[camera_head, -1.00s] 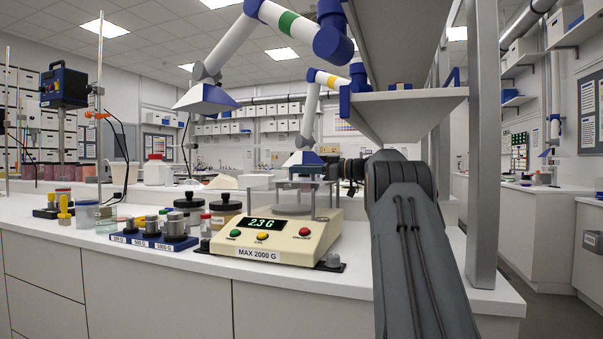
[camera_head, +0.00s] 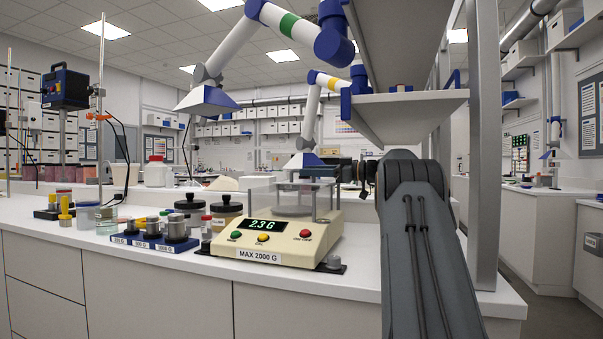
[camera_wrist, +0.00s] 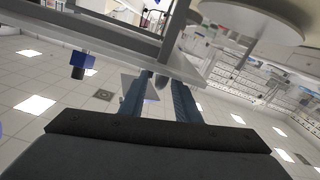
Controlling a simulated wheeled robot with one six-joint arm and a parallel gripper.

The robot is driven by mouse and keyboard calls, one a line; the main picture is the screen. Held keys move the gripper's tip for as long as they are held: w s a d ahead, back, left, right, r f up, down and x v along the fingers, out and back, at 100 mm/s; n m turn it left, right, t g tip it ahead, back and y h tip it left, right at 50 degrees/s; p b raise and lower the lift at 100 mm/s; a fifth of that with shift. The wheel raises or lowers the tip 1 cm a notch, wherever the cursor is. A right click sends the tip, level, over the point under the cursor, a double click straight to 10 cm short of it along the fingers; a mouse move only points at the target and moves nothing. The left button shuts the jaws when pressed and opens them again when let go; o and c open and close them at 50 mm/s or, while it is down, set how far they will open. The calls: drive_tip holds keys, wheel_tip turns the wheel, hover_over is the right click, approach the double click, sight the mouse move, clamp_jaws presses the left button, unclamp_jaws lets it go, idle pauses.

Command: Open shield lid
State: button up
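The cream balance (camera_head: 276,238) stands on the bench with its display at 2.3 G. Its clear shield (camera_head: 294,198) surrounds the round pan, and the flat shield lid (camera_head: 304,173) lies across the top and looks closed. My gripper's dark wrist parts (camera_head: 366,174) show right of the shield; the fingers cannot be made out there. In the tilted wrist view, my gripper (camera_wrist: 160,87) has its two blue-grey fingers apart. A small grey rounded piece (camera_wrist: 157,80) shows between or beyond them, near the frame bar; contact cannot be told. The pan's disc (camera_wrist: 255,15) appears at upper right.
A blue weight block (camera_head: 150,242) and dark-lidded jars (camera_head: 226,208) stand left of the balance. A grey post (camera_head: 483,150) and shelf (camera_head: 405,108) rise close to my arm at right.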

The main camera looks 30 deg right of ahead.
drive_tip(key=shift+v, duration=1.85)
